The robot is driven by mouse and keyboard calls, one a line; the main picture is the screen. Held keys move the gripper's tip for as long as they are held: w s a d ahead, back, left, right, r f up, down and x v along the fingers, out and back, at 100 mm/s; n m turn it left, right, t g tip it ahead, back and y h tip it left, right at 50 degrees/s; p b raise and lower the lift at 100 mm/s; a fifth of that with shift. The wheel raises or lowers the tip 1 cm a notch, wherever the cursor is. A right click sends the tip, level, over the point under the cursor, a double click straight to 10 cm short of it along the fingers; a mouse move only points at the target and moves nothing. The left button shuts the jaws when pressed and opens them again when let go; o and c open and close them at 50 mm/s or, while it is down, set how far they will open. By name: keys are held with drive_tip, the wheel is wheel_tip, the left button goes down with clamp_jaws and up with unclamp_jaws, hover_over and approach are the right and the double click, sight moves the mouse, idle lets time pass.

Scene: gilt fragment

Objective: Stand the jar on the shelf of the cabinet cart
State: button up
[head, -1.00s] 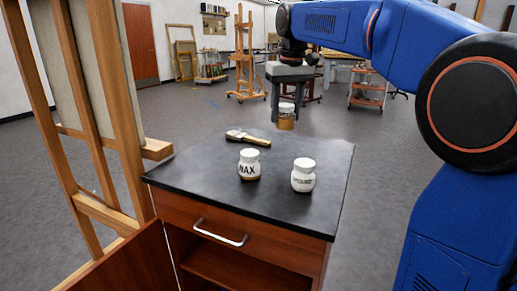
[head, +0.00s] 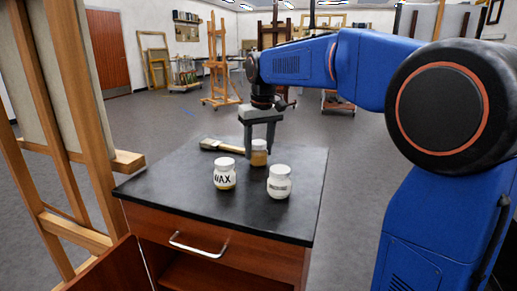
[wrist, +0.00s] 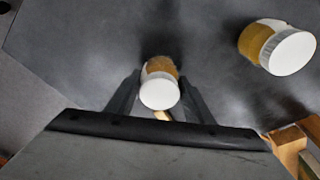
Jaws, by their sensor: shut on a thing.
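My gripper (head: 261,140) points down over the back of the cabinet cart's black top (head: 180,185). It is shut on a small jar (head: 259,158) with amber contents and a white lid; the jar looks upright. In the wrist view the held jar (wrist: 160,86) is between the two fingers. In the head view it is low over the top; I cannot tell whether it touches. Below the drawer (head: 215,240), the cart's open compartment with its shelf (head: 190,275) shows only in part. The open door (head: 110,270) is at the left.
A white jar marked WAX (head: 224,175) and another white labelled jar (head: 279,183) stand in front of the held jar. A flat brush (head: 222,146) lies just left of it. A wooden easel (head: 75,130) stands close to the cart's left. Floor right of the cart is clear.

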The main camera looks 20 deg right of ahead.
drive_tip(key=o, duration=1.3)
drive_tip(key=shift+f, duration=0.1)
